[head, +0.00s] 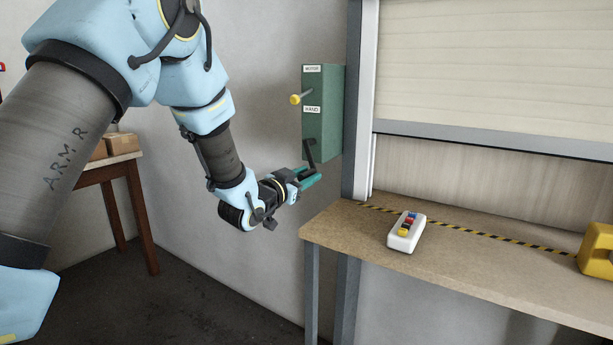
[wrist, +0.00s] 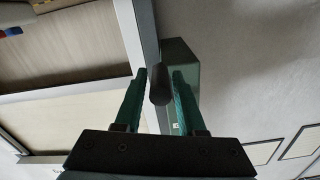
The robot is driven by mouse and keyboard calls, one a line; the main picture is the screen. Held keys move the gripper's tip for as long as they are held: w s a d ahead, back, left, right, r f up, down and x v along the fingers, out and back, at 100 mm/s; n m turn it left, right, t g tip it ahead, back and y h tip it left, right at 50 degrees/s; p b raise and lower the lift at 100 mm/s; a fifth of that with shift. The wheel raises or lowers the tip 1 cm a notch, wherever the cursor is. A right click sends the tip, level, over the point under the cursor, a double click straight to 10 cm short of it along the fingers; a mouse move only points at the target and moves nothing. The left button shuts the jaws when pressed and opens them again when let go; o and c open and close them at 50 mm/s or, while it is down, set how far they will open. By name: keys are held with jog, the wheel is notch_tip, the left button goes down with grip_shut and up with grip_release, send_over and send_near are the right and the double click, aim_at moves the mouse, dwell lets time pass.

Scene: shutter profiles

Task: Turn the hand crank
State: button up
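The hand crank (head: 310,154) is a dark arm at the lower front of a green wall box (head: 329,110) labelled MOTOR and HAND. Its dark round grip (wrist: 160,86) shows end-on in the wrist view. My gripper (head: 308,177) has teal fingers and is at the crank's lower end. In the wrist view its fingertips (wrist: 160,74) stand on either side of the grip. A narrow gap shows on the left of the grip, so the fingers look open around it. Part of the grip is hidden by the fingers in the head view. A yellow-knobbed lever (head: 296,99) sticks out of the box.
A workbench (head: 340,226) stands just right of my gripper, with a white button box (head: 406,232) and a yellow object (head: 597,250) on it. A roller shutter (head: 495,65) is behind. Left of the arm is a table (head: 125,158) with cardboard boxes. Floor below is clear.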

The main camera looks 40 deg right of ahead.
grip_shut()
dwell(1.1)
